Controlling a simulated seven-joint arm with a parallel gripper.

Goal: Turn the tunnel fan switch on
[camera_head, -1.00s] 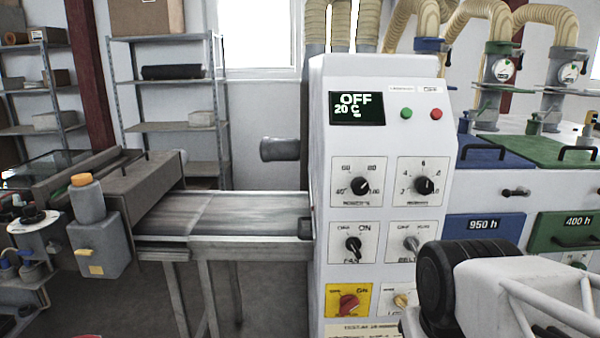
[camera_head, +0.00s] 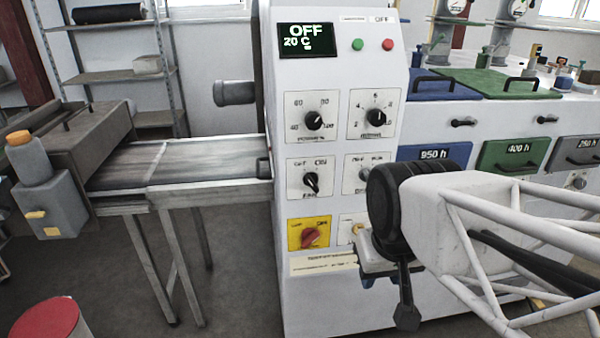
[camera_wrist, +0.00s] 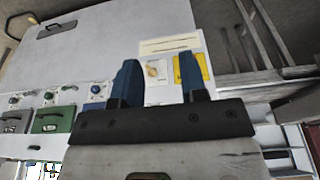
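The fan switch (camera_head: 311,182) is a black knob on a white plate marked OFF and ON, on the front of the white control cabinet (camera_head: 345,72). Its exact pointer setting is too small to tell. The cabinet display (camera_head: 305,41) reads OFF and 20 C. My gripper is right of and below the fan switch in the head view, apart from it. In the wrist view my gripper (camera_wrist: 158,66) has its two blue fingers spread with nothing held. A small brass-coloured switch (camera_wrist: 153,70) shows between them. The fan switch is not visible in the wrist view.
A red knob (camera_head: 310,236) on a yellow plate sits below the fan switch. Two dials, including a temperature-like one (camera_head: 314,120), are above. My wrist partly covers the belt switch plate (camera_head: 352,172). The conveyor (camera_head: 185,160) runs left. A red-topped bin (camera_head: 47,320) stands lower left.

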